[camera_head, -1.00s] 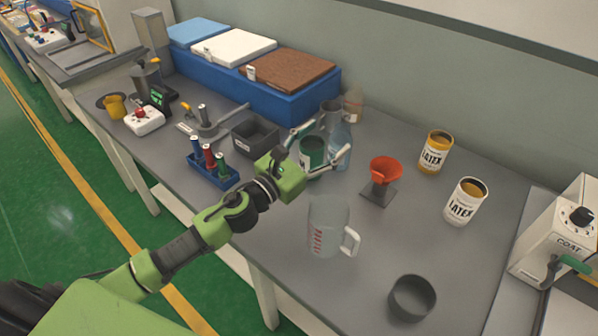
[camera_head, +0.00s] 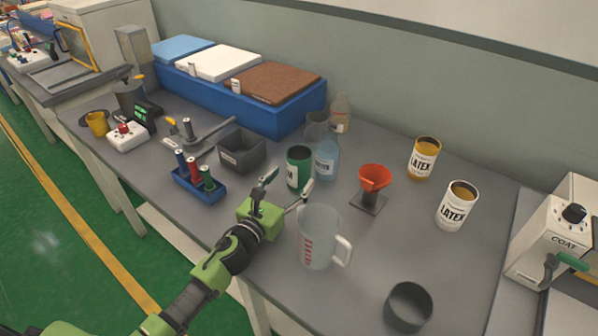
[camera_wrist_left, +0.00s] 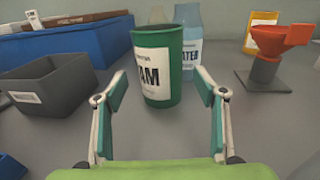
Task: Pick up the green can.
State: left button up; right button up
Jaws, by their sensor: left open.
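The green can (camera_head: 298,168) stands upright on the grey table, with a white label; it also shows in the left wrist view (camera_wrist_left: 158,68), straight ahead between the fingers but beyond their tips. My left gripper (camera_head: 287,184) is open and empty, in front of the can and apart from it. Its two fingers also show in the left wrist view (camera_wrist_left: 160,92). My right gripper is not in view.
A water bottle (camera_head: 327,162) stands close behind the can's right side. A clear measuring jug (camera_head: 318,238) is right of my left gripper. A grey bin (camera_head: 242,150), an orange funnel on a stand (camera_head: 373,180) and a blue rack (camera_head: 198,188) are nearby.

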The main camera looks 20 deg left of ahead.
aim_at(294, 175)
pick_arm(q)
jog(key=w, duration=0.2)
jog(key=w+d, duration=0.1)
jog(key=w, duration=0.2)
jog(key=shift+s+r, duration=0.1)
jog(key=c, duration=1.6)
jog(key=shift+c, duration=0.2)
jog(key=shift+r+p, duration=0.25)
jog(key=shift+p, duration=0.05)
